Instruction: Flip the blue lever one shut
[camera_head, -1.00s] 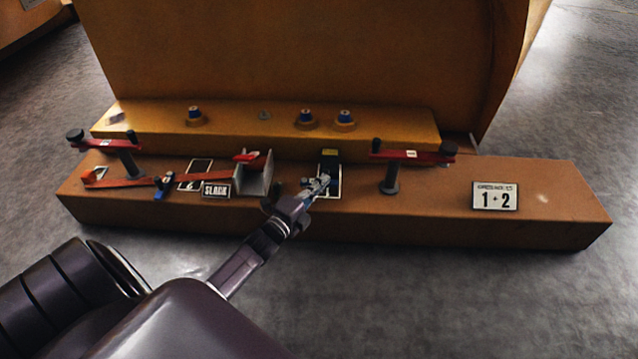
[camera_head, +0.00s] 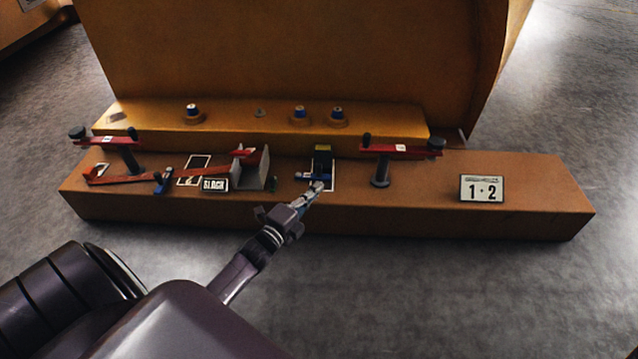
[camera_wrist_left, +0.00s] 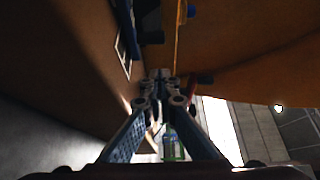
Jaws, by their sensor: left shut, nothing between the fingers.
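A blue lever (camera_head: 313,176) shows on the front ledge in the head view, inside a white-outlined rectangle. It sits low at the front of a small dark block with a yellow top (camera_head: 323,148). My left gripper (camera_head: 318,187) is just in front of and below the lever, its fingertips close to it; I cannot tell whether they touch. In the left wrist view its fingers (camera_wrist_left: 161,75) come together at the tips with nothing between them. A dark blue part (camera_wrist_left: 150,20) shows beyond the tips there. My right gripper is not in view.
Red bars on dark posts stand left (camera_head: 105,141) and right (camera_head: 400,149) of the lever. A grey upright plate (camera_head: 256,168), a red arm with a blue clamp (camera_head: 163,182) and a "SLACK" label (camera_head: 215,185) lie left. A "1-2" plate (camera_head: 481,188) is at right.

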